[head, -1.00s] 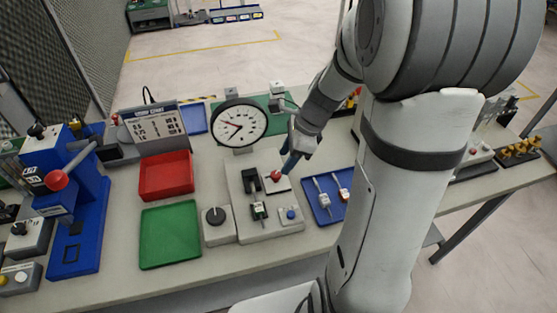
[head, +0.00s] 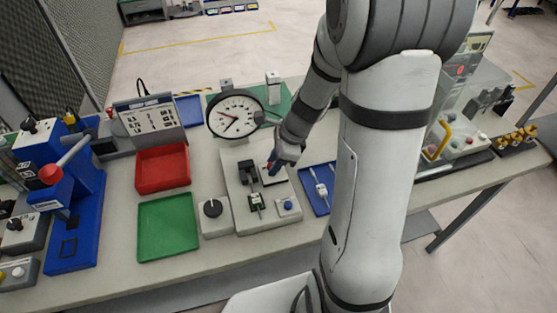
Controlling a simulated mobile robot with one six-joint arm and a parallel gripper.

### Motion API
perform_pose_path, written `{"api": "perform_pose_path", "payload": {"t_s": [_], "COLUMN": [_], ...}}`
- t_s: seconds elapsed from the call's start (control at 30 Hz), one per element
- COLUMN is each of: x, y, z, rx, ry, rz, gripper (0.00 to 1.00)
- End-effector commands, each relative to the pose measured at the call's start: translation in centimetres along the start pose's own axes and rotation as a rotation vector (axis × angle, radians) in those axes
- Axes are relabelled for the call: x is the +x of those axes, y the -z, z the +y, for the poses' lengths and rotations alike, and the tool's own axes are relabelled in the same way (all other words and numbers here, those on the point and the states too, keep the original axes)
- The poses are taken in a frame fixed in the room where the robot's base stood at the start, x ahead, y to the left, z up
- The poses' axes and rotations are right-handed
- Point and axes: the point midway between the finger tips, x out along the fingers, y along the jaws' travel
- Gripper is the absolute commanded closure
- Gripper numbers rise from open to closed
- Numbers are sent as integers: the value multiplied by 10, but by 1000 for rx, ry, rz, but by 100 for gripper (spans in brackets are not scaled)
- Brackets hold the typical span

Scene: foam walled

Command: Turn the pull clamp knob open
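A red knob shows on this base in the earlier view; now my gripper covers that spot. My gripper (head: 272,170), with blue fingertips, points down at the base just right of the black block. I cannot tell whether it touches the knob or whether its fingers are apart. A grey box with a black rotary knob (head: 213,208) stands at the base's left front. A blue button (head: 288,205) is at its right front.
A red tray (head: 162,168) and a green tray (head: 168,227) lie to the left. A blue tray (head: 318,205) with light-handled pieces is close on the right, partly behind my arm. A blue press with a red-ball lever (head: 50,175) stands far left.

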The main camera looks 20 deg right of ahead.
Motion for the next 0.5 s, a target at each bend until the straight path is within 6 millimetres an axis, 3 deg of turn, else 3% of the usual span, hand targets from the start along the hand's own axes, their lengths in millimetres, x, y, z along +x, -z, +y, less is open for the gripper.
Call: {"api": "perform_pose_path", "payload": {"t_s": [0.27,0.3,0.5], "x": [0,-6,-1], "y": [0,14,1], "z": [0,-4,-1], "rx": [-1,6,-17], "ry": [-1,1,-7], "rz": [0,0,0], "gripper": [95,96,96]}}
